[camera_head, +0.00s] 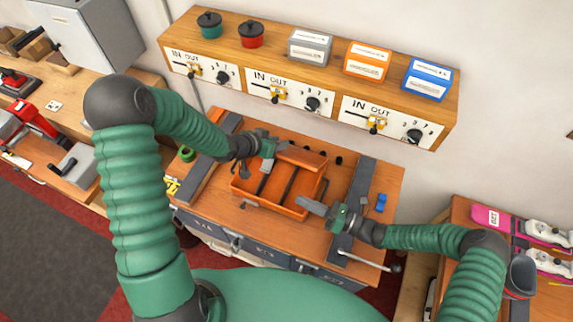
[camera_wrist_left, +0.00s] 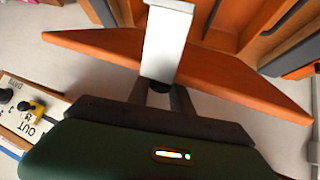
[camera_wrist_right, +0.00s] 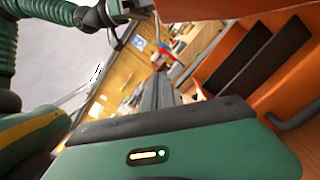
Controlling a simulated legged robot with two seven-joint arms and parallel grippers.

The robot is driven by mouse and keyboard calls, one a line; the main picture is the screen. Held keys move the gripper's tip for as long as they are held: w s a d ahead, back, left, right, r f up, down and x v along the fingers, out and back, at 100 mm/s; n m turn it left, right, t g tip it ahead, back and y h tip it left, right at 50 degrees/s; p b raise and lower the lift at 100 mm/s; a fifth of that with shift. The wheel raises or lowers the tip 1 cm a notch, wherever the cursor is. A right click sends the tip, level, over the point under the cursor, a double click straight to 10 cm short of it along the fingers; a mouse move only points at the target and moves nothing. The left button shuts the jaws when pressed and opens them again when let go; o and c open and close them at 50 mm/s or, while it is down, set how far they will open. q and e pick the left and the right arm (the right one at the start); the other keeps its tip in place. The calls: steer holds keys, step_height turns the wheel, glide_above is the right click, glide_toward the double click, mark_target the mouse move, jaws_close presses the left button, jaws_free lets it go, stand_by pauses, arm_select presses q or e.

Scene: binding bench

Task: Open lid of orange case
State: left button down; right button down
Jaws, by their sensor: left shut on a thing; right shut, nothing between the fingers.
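The orange case (camera_head: 272,203) sits on the wooden bench, its inside showing with dark strips in it. Its lid (camera_head: 303,157) stands raised at the back, tilted. The lid also shows as an orange panel in the left wrist view (camera_wrist_left: 235,83). My left gripper (camera_head: 268,149) is shut on the lid at its left end; its fingers hide the grasped part. My right gripper (camera_head: 310,206) is shut and empty near the case's front right corner. In the right wrist view the case's orange wall (camera_wrist_right: 288,85) is right of the fingers, with a dark handle.
A wooden shelf unit (camera_head: 330,80) with dials stands behind, holding two pots and several coloured boxes. Grey rails (camera_head: 352,205) flank the case on the bench. A blue item (camera_head: 381,202) lies at right. Side benches carry red and pink tools.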

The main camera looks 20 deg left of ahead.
arm_select(q)
steer(key=shift+w+a, duration=0.1)
steer(key=shift+a, duration=0.15)
steer(key=shift+d, duration=0.3)
steer(key=shift+a, duration=0.2)
steer(key=shift+d, duration=0.1)
arm_select(e)
steer(key=w+a+r+m+t, duration=0.3)
steer(key=w+a+r, duration=0.1)
steer(key=w+a, duration=0.4)
steer(key=shift+a+m+y, duration=0.3)
steer(key=shift+a, duration=0.15)
steer(key=shift+w+r, duration=0.15)
